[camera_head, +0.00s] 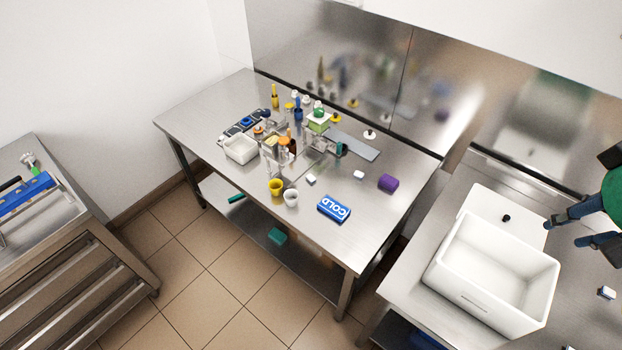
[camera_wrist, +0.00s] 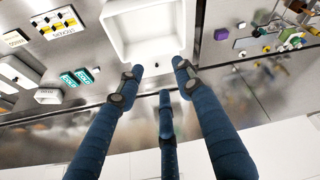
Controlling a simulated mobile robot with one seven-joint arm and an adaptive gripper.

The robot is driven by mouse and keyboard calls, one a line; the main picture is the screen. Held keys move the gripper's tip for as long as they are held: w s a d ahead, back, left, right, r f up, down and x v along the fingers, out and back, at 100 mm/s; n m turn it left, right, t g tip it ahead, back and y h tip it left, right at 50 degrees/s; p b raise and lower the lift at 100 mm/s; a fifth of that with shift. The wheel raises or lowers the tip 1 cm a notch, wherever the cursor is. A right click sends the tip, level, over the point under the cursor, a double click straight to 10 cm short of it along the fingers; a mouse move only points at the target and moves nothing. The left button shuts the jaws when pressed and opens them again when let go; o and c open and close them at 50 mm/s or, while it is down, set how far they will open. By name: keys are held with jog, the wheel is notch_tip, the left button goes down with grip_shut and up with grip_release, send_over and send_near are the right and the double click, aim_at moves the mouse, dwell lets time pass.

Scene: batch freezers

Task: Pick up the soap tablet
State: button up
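A small white block (camera_head: 358,175), which looks like the soap tablet, lies on the steel table left of a purple block (camera_head: 388,183). Another small pale piece (camera_head: 311,179) lies further left, so I cannot be sure which is the soap. In the wrist view a small white block (camera_wrist: 241,25) shows at the upper right near the purple block (camera_wrist: 221,34). My gripper (camera_head: 563,233) is at the right of the head view, over the right-hand counter and far from the white block. Its blue fingers (camera_wrist: 157,73) are spread open, with nothing held.
A white bin (camera_head: 456,272) stands on the right counter by my gripper. A blue COLD pack (camera_head: 334,209), a yellow cup (camera_head: 275,187), a white cup (camera_head: 291,197) and crowded bottles share the table. The table's right front corner is clear. A steel wall panel (camera_head: 340,60) backs the table.

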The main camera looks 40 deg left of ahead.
aim_at(312, 176)
jog(key=w+a+f+n+g+p, duration=0.15)
jog(key=w+a+n, duration=0.35)
jog(key=w+a, duration=0.55)
jog(key=w+a+f+n+g, duration=0.1)
jog(key=w+a+f+n, duration=0.1)
jog(key=w+a+n, duration=0.65)
jog(key=w+a+f+n+g, duration=0.15)
jog(key=a+f, duration=0.25)
jog(key=a, duration=0.4)
jog(key=w+a+f+n+t, duration=0.1)
jog(key=w+a+f, duration=0.2)
jog(key=a, duration=0.4)
jog(key=w+a+f+n+g, duration=0.15)
jog(key=a+f, duration=0.25)
jog(key=a, duration=0.4)
jog(key=s+a+f+n, duration=0.2)
jog(key=a+f+n, duration=0.1)
jog(key=a+f, duration=0.5)
jog(key=s+a+f+n+g, duration=0.1)
jog(key=s+a+f+n, duration=0.1)
jog(key=a+f, duration=0.6)
jog(key=s+a+f+n+p, duration=0.1)
jog(key=s+a+f+n, duration=0.1)
jog(key=a+f+n, duration=0.3)
jog(key=a+f, duration=0.4)
jog(key=shift+s+h, duration=0.15)
jog(key=shift+h, duration=0.25)
jog(key=shift+a+f, duration=0.1)
jog(key=shift+f, duration=0.1)
